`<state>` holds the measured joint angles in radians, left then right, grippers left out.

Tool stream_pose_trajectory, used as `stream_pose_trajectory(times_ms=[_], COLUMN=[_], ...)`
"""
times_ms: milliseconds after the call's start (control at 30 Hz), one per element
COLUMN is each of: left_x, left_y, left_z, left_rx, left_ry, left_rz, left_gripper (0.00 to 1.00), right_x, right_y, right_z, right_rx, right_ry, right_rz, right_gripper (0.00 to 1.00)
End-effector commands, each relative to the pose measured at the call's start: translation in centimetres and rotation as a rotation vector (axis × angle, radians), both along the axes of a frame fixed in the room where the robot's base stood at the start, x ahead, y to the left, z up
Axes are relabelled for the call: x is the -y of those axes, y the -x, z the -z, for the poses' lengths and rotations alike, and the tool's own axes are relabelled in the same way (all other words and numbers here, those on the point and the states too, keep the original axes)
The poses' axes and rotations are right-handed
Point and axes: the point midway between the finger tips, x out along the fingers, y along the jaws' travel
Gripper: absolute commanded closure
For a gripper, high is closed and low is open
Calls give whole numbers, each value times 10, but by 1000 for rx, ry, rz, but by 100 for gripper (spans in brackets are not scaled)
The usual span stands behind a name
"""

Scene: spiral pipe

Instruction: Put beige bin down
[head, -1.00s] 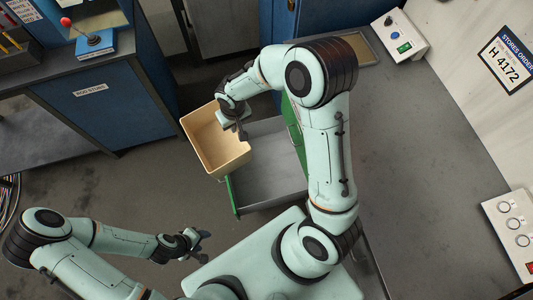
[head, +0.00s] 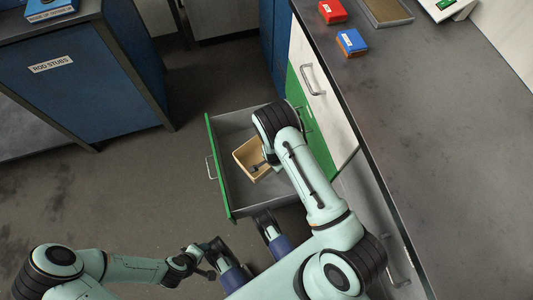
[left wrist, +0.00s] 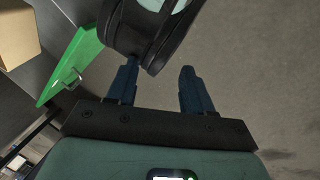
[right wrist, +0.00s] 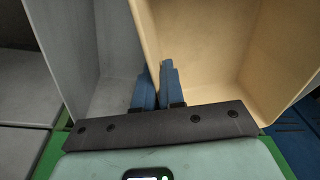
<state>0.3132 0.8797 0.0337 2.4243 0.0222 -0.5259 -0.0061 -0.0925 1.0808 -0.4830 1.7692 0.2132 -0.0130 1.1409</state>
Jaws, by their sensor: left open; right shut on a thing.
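The beige bin (head: 243,158) is an open box inside the outline of the open green-fronted drawer (head: 229,185). I cannot tell whether its base touches the drawer floor. My right gripper (head: 259,166) is shut on the bin's wall. In the right wrist view, the closed fingers (right wrist: 160,86) pinch that wall, with the bin's interior (right wrist: 200,45) to the right and the grey drawer (right wrist: 85,60) to the left. My left gripper (head: 208,262) is open and empty, clear of the drawer. In the left wrist view, its fingers (left wrist: 156,88) are apart, and the bin (left wrist: 15,35) shows at upper left.
A grey worktop (head: 440,130) runs along the right, with a red box (head: 332,11) and a blue box (head: 352,42) on it. A blue cabinet (head: 75,85) labelled ROD STUBS stands at left. The floor (head: 110,200) left of the drawer is clear.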

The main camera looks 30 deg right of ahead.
Motion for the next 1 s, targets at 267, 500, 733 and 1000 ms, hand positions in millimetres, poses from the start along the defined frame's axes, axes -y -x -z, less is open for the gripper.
stream_pose_trajectory(times_ms=[267,500,733,1000], left_x=[-11,-26,-31,-31], left_y=[-22,-48,-28,-25], left_z=[21,42,62,64], left_rx=[57,122,56,45], left_ry=[-28,-65,-67,-66], left_rz=[-24,-54,-57,-57], left_gripper=[49,49,49,49], right_x=[4,3,20,47], right_y=[1,2,5,14], right_z=[56,117,146,145], right_rx=[0,0,3,4], right_ry=[0,-1,1,-1], right_rz=[25,23,31,25], right_gripper=[100,100,100,100])
